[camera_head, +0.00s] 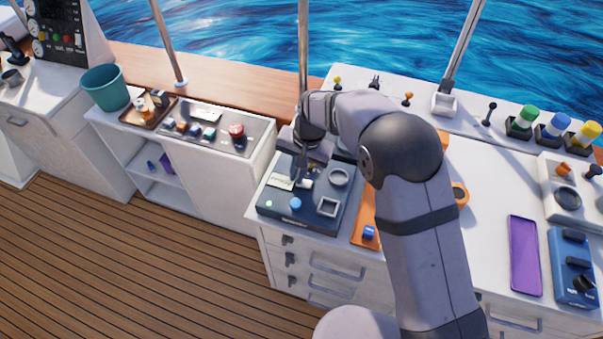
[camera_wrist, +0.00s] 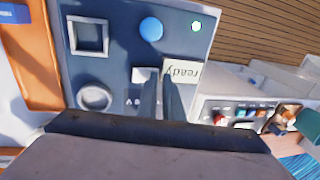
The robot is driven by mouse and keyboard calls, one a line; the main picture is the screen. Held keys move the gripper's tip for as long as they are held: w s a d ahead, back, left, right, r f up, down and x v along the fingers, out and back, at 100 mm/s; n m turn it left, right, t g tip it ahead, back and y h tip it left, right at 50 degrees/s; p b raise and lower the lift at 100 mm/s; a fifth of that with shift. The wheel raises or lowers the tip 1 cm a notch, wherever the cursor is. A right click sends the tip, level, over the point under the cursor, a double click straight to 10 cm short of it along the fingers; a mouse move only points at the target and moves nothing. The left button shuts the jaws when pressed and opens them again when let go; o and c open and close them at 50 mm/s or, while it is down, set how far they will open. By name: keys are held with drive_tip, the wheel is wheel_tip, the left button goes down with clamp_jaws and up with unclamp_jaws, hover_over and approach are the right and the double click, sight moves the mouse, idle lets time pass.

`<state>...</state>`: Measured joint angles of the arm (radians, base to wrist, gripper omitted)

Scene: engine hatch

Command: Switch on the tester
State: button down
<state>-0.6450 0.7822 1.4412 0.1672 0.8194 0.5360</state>
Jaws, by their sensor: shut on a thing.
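The tester is a dark blue box (camera_head: 268,210) on the white counter, and its panel (camera_wrist: 115,60) fills the middle of the wrist view. The switch also shows in the head view (camera_head: 306,183). The fingers hide part of the switch and the screen's edge.
The panel also has a square frame (camera_wrist: 88,37) and a round ring (camera_wrist: 95,97). An orange tray (camera_head: 364,231) with a blue block (camera_head: 369,232) lies right of the tester. Left stands a separate white cabinet with a control panel (camera_head: 212,128). Several levers line the counter's back.

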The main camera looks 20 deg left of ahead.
drive_tip(key=shift+s+d+f, duration=0.15)
drive_tip(key=shift+s+f, duration=0.15)
drive_tip(key=shift+f, duration=0.3)
drive_tip(key=shift+d, duration=0.45)
drive_tip(key=shift+w+r, duration=0.1)
drive_tip(key=shift+r, duration=0.05)
drive_tip(key=shift+w+a+r+p, duration=0.1)
drive_tip(key=shift+a+r+p, duration=0.05)
drive_tip(key=shift+r+p, duration=0.5)
drive_tip(key=r+p, duration=0.1)
drive_tip(key=r, duration=0.1)
drive_tip(key=a+r+p, duration=0.1)
drive_tip(key=r+p, duration=0.1)
drive_tip(key=shift+r, duration=0.1)
wheel_tip(320, 180, up, 9)
drive_tip(key=a+b, duration=0.1)
drive_tip(key=b, duration=0.3)
drive_tip(key=shift+a, duration=0.3)
drive_tip(key=shift+w, duration=0.1)
